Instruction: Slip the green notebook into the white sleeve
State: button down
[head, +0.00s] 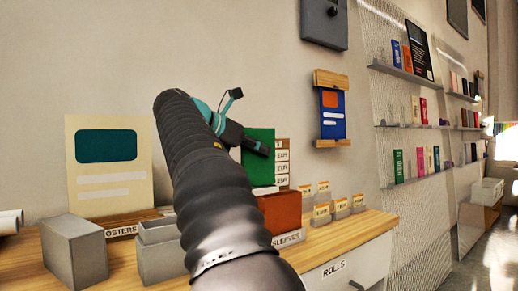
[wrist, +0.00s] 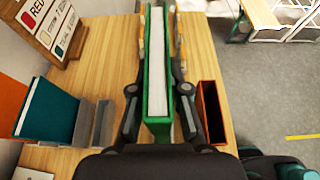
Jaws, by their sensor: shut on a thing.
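The green notebook (head: 258,172) is upright in my gripper (head: 248,143), above the table in the head view. In the wrist view, my gripper's (wrist: 158,75) two fingers are shut on the sides of the green notebook (wrist: 141,75), whose pale page edges face the camera. A reddish-brown open-topped box (head: 281,211) stands on the table below the notebook, by a label reading SLEEVES. In the wrist view this box (wrist: 210,112) is right of the notebook and apart from it. My arm hides part of the table.
Grey boxes (head: 75,252) stand at the left of the wooden table (head: 373,222). A cream poster (head: 108,190) is behind them. Several small tabbed card holders (head: 322,212) stand right of the reddish-brown box. Wall shelves (head: 410,125) are farther right.

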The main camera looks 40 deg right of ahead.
aim_at(270, 184)
jog(key=shift+f+b, duration=1.5)
jog(key=shift+f, duration=1.1)
jog(key=shift+f, duration=0.1)
jog(key=shift+f+b, duration=0.7)
jog(key=shift+f, duration=0.35)
jog(key=c, duration=1.1)
grip_release()
jog(key=v, duration=1.2)
